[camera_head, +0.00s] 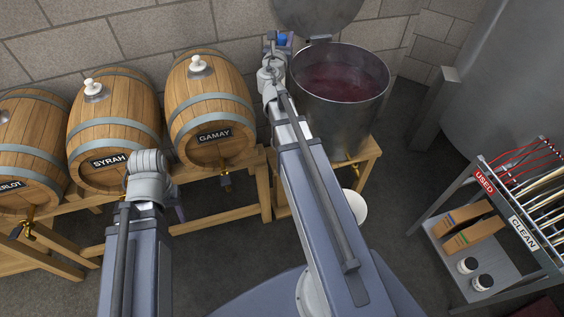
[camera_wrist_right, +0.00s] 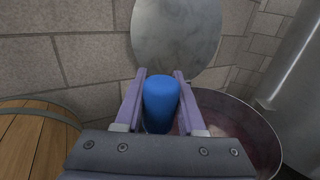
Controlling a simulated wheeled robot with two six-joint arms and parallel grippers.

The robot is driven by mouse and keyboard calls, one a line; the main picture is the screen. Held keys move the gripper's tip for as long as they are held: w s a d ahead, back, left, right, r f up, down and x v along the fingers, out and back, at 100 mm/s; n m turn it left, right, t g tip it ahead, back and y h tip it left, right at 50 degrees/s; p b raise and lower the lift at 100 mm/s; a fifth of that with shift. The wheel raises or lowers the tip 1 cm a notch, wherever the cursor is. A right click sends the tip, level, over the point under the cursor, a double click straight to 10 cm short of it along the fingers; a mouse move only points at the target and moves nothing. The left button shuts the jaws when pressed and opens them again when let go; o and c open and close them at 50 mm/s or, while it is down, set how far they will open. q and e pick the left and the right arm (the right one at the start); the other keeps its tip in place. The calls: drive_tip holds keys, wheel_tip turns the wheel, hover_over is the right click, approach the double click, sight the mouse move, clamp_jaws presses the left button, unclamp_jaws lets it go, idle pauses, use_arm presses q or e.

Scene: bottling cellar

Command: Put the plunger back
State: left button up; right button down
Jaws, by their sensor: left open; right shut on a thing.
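My right gripper (camera_head: 281,40) is shut on the blue, rounded top of the plunger (camera_head: 283,39), beside the left rim of the steel vat (camera_head: 345,125). In the right wrist view the blue plunger top (camera_wrist_right: 161,97) stands between the two purple fingers of the right gripper (camera_wrist_right: 161,76); the rest of it is hidden. The vat holds dark red liquid, and its round lid (camera_head: 318,12) stands open behind it. My left gripper (camera_head: 177,207) is low in front of the Syrah and Gamay barrels, mostly hidden by its wrist, and appears empty.
The Gamay barrel (camera_head: 208,108), Syrah barrel (camera_head: 115,130) and Merlot barrel (camera_head: 28,150) lie on a wooden rack. White bungs top the Syrah and Gamay barrels. A rack marked USED and CLEAN (camera_head: 523,233) stands right. A white round object (camera_head: 355,206) is below the vat.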

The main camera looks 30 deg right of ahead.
wheel_tip(320, 180, down, 6)
drive_tip(key=b, duration=0.6)
drive_tip(key=shift+f, duration=0.2)
wheel_tip(320, 180, down, 4)
drive_tip(key=b, duration=0.4)
drive_tip(key=shift+r, duration=0.25)
drive_tip(key=shift+f, duration=0.15)
drive_tip(key=c, duration=0.5)
unclamp_jaws()
